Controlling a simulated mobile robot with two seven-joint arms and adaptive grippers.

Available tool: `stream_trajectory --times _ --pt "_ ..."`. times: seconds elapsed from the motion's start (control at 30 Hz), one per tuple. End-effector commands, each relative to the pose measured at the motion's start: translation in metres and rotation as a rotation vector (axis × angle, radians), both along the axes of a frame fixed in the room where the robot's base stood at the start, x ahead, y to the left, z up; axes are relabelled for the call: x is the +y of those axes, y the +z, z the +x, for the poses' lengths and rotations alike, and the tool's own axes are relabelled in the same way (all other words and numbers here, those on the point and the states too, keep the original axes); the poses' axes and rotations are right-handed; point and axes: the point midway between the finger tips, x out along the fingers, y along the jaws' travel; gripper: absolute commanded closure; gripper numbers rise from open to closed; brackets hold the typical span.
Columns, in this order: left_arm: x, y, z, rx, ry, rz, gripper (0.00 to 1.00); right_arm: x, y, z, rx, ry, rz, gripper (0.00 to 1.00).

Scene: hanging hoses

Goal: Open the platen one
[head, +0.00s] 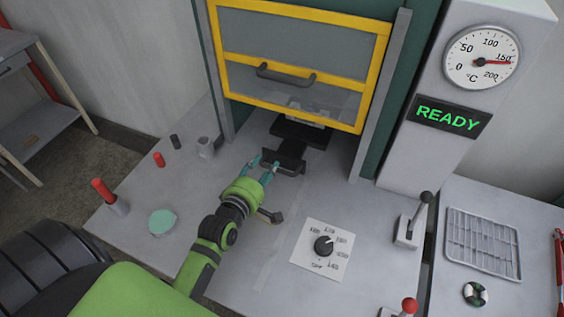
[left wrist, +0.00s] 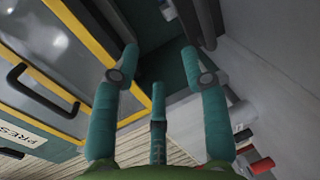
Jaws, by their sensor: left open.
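The press stands at the back centre in the head view. Its yellow-framed guard (head: 235,92) has a clear window and a dark handle (head: 286,76). The handle also shows in the left wrist view (left wrist: 15,78). Below the guard's lower edge is a dark platen-like plate (head: 301,136), with a small dark block (head: 289,160) in front of it. I cannot tell which part is platen one. My left gripper (head: 263,166) has its teal fingers spread just left of and in front of this block. It is open and empty; the fingers also show in the left wrist view (left wrist: 160,75). My right gripper is not visible.
A rotary knob (head: 324,245) is on the bench front. A gauge (head: 482,57) and a READY display (head: 448,118) are above. A red-handled post (head: 104,192) stands left.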

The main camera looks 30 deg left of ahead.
Motion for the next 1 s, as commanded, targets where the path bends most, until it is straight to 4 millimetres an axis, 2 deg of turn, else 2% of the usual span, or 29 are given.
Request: stream_trajectory --times 0.03,0.1,0.4,0.57,0.8,1.0 --pt "0.0 -0.017 0.0 0.0 0.0 0.0 0.55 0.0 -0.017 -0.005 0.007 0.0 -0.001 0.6" --pt "0.0 -0.027 0.0 0.0 0.0 0.001 0.55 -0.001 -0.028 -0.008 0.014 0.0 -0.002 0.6" --pt "0.0 -0.058 0.0 0.0 -0.001 0.002 0.55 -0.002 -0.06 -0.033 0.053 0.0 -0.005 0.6" --pt "0.0 -0.059 0.01 -0.002 -0.001 0.001 0.55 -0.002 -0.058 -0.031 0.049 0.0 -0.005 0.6" --pt "0.002 -0.066 0.045 0.0 -0.001 0.002 0.55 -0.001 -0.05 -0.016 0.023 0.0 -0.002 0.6" --pt "0.004 -0.071 0.064 0.0 -0.001 0.002 0.55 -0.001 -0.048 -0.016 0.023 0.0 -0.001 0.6"
